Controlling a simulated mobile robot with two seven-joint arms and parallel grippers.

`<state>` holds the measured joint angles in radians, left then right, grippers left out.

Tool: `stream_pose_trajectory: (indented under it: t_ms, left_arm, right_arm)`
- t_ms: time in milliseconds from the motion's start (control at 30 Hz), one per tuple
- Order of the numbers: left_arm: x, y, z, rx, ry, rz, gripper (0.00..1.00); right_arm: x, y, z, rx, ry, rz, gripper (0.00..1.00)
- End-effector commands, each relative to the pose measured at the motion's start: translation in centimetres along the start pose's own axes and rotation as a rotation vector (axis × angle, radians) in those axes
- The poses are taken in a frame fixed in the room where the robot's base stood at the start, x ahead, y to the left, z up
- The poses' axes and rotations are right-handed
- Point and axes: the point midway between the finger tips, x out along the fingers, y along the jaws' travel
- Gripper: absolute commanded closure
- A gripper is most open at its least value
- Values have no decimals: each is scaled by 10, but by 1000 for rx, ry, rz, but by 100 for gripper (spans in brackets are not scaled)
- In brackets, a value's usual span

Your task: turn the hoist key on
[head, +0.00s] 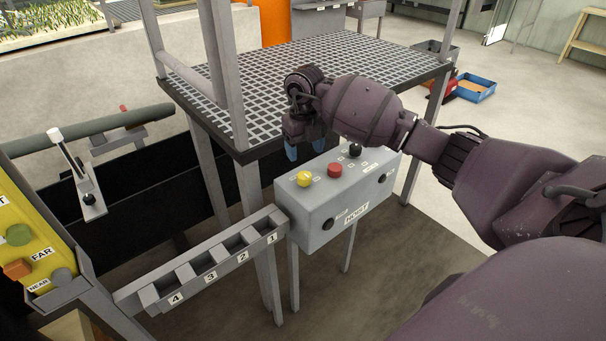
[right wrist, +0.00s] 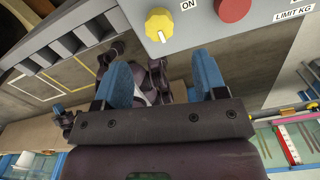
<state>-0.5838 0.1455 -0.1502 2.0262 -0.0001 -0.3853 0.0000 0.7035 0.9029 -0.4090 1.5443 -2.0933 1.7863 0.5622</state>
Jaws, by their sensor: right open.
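The grey hoist box (head: 318,215) stands on thin legs in the middle of the head view. On its top are a yellow knob (head: 304,179), a red button (head: 334,170) and a black knob (head: 355,150). In the right wrist view the yellow knob (right wrist: 160,25) has a raised grip bar and sits beside an ON label. My right gripper (head: 305,148) is above and behind the box in the head view, its blue fingers pointing down. In the right wrist view it (right wrist: 162,78) is open, with the knob beyond its fingertips, untouched.
A grated platform (head: 330,70) with grey posts stands behind the box. A rack of numbered slots (head: 205,262) joins the box's left side. A yellow control panel (head: 30,235) is at the far left. Open floor lies to the right, with a blue bin (head: 475,90) on it.

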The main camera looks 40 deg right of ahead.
Motion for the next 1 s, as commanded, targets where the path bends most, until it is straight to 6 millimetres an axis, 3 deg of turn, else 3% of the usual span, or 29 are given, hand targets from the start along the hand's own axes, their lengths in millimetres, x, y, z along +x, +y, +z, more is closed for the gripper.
stream_pose_trajectory:
  t_ms: [200, 400, 600, 933, 1000]
  left_arm:
    - [2, 1, 4, 0, -5, 1, 100]
    - [4, 2, 4, 0, -3, 2, 100]
    - [5, 2, 5, 1, -5, 3, 100]
    - [5, 2, 4, 1, -4, 3, 100]
    - [5, 2, 4, 1, -4, 3, 100]
  right_arm:
    - [42, 1, -1, -1, 5, 3, 35]
    - [70, 1, 0, -1, 2, 3, 35]
    - [83, 1, 0, -2, 0, 2, 35]
    - [85, 1, 0, -2, -1, 2, 35]
    - [85, 1, 0, -2, -1, 2, 44]
